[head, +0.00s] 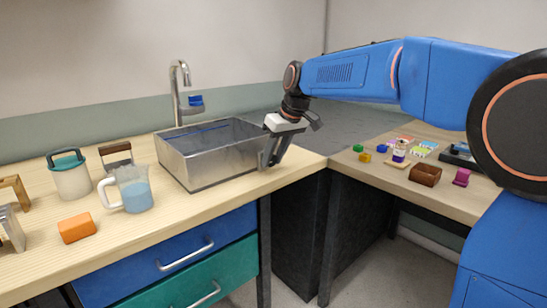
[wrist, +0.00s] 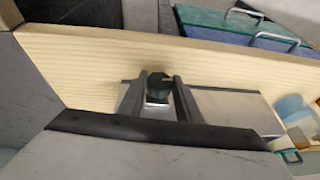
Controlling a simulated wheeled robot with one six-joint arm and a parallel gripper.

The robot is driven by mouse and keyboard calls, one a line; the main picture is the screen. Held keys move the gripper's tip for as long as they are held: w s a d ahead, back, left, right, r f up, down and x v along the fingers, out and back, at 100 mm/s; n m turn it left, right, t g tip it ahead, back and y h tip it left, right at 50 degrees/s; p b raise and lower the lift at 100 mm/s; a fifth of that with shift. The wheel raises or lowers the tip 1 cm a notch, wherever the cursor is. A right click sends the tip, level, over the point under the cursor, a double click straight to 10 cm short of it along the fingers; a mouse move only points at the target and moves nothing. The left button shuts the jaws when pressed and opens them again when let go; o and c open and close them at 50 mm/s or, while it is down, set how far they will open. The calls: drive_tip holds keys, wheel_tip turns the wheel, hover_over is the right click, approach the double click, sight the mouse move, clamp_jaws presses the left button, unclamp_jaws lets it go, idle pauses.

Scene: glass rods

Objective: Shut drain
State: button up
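My gripper (head: 268,164) points down just outside the sink's right end, low over the counter. In the wrist view its fingers (wrist: 159,98) stand apart, with a small dark knob-like part (wrist: 158,84) showing between them, beside the sink's end (wrist: 235,108). I cannot tell whether the fingers touch it. The faucet (head: 179,88) with a blue part (head: 196,100) stands behind the sink.
Left of the sink stand a measuring jug of blue liquid (head: 133,190), a lidded canister (head: 70,178) and an orange block (head: 77,228). The right counter holds a brown box (head: 425,175) and small coloured blocks. The counter's front edge runs close to my gripper.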

drive_tip(key=shift+w+d+f+y, duration=0.1)
drive_tip(key=shift+d+y, duration=0.05)
drive_tip(key=shift+y, duration=0.15)
drive_tip(key=shift+g, duration=0.4)
drive_tip(key=shift+y, duration=0.3)
drive_tip(key=o, duration=1)
drive_tip(key=shift+o, duration=0.2)
drive_tip(key=shift+r, duration=0.2)
drive_tip(key=v, duration=1.7)
